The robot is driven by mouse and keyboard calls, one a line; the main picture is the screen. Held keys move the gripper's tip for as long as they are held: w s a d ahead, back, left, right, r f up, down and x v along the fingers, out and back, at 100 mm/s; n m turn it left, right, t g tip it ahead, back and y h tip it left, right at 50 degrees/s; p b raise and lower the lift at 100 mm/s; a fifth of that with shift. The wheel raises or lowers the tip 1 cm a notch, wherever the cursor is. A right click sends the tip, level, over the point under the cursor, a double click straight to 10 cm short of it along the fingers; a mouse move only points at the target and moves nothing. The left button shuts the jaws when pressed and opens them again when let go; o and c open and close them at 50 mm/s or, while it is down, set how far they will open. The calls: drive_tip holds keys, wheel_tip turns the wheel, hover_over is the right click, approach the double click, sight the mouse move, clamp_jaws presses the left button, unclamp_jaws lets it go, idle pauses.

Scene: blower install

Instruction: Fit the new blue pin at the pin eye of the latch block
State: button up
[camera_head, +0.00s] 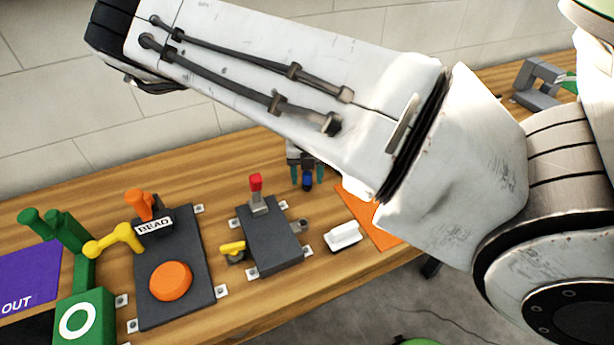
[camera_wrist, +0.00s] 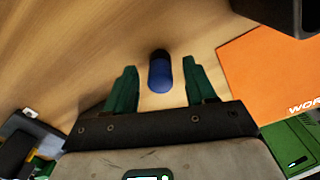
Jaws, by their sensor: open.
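The blue pin (camera_wrist: 160,75) shows between the tips of my gripper (camera_wrist: 160,85) in the wrist view, with gaps on both sides. The gripper's green fingers are apart and touch nothing that I can see. In the head view the gripper (camera_head: 307,172) hangs near the table's back edge with the blue pin (camera_head: 307,182) between its fingers. A dark block (camera_head: 270,240) with a red-tipped lever, likely the latch block, sits to the front left of the gripper. A small grey lug (camera_head: 300,225) on its right side may be the pin eye; its hole is not clear.
An orange mat (camera_wrist: 265,70) lies to the right of the pin. A white piece (camera_head: 343,236) sits beside the dark block. Further left are a dark plate (camera_head: 190,255) with an orange button, a yellow handle (camera_head: 115,240), green fixtures (camera_head: 84,315) and a purple mat (camera_head: 28,275).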

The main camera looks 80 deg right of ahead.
drive_tip(key=shift+c, duration=0.4)
clamp_jaws()
drive_tip(key=shift+r, duration=0.1)
